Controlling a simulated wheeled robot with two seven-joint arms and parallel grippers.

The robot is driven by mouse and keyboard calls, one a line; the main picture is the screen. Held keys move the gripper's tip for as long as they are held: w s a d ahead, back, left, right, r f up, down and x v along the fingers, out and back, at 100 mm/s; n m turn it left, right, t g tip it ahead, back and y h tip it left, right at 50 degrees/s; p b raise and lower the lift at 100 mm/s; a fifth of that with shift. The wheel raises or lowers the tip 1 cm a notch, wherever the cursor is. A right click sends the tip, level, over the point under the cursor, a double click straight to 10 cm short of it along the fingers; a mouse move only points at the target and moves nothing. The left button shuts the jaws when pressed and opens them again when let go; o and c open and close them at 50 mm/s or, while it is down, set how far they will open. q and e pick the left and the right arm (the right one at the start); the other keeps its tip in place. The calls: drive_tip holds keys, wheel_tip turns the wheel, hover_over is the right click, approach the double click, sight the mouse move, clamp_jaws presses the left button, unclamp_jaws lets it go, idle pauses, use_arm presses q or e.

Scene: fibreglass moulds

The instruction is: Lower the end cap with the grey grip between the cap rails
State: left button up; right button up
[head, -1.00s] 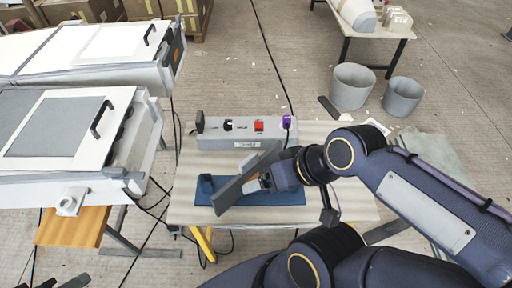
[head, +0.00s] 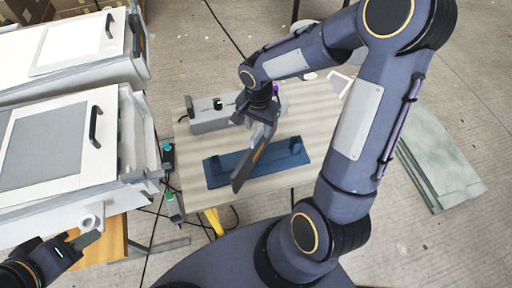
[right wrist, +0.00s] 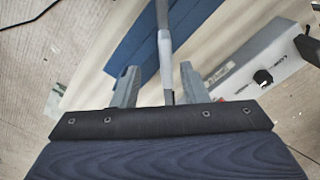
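The end cap (head: 250,166) is a long dark grey plate, steeply tilted, hanging from my right gripper (head: 262,118) over the work table. In the right wrist view a thin grey upright piece, apparently the cap or its grip (right wrist: 165,50), lies between my right fingers (right wrist: 160,86); the contact is hard to see. The grey grip is hidden in the head view. The near mould's right end (head: 142,148), left of the cap, has pale upright edges; I cannot clearly make out the cap rails.
A blue stand (head: 275,157) with end posts lies empty on the table (head: 315,110). A grey control box (head: 208,119) is behind it. Two small green-ended pieces (head: 168,155) stand between mould and table. A second mould (head: 70,45) is further back. Cables run on the floor.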

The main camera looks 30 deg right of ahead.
sight(256, 138)
drive_tip(key=f, duration=0.2)
drive_tip(key=f+p, duration=0.1)
drive_tip(key=f, duration=0.2)
drive_tip(key=w+f, duration=0.1)
drive_tip(key=f, duration=0.1)
drive_tip(key=shift+f, duration=0.35)
drive_tip(key=shift+c, duration=0.3)
clamp_jaws()
